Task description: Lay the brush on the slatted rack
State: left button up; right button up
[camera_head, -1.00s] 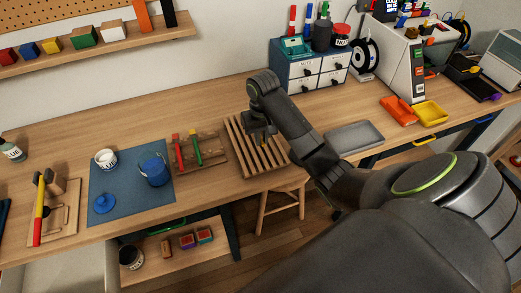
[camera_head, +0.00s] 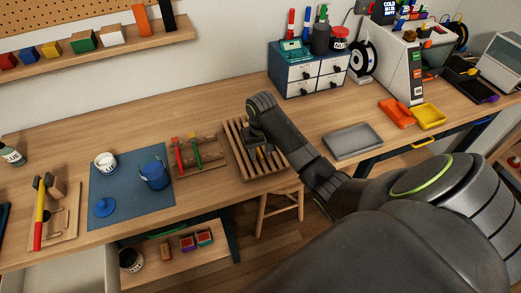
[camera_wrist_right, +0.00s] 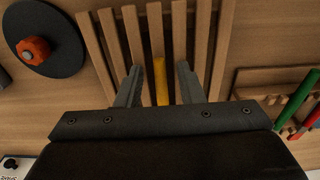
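The slatted rack (camera_head: 237,150) stands on the bench, partly hidden by my right arm. My right gripper (camera_head: 262,153) points down over it. In the right wrist view, its two fingers (camera_wrist_right: 158,75) are apart above the slats (camera_wrist_right: 112,45). A slim yellow piece, seemingly the brush handle (camera_wrist_right: 160,78), lies between the fingers, along the slats, with a gap on both sides. Its near end is hidden behind the gripper body, and I cannot see bristles. My left gripper is not in view.
A wooden holder with red and green handled tools (camera_head: 198,158) stands just left of the rack. A blue mat (camera_head: 125,200) with a cup and a blue pot is further left. A grey tray (camera_head: 352,141) lies to the right. Drawers (camera_head: 310,77) stand behind.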

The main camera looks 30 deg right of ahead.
jog(key=shift+r, duration=0.5)
notch_tip(320, 180, up, 6)
jog(key=shift+f, duration=0.1)
jog(key=shift+s+r+p, duration=0.2)
jog(key=shift+r+p, duration=2.4)
jog(key=shift+r, duration=0.15)
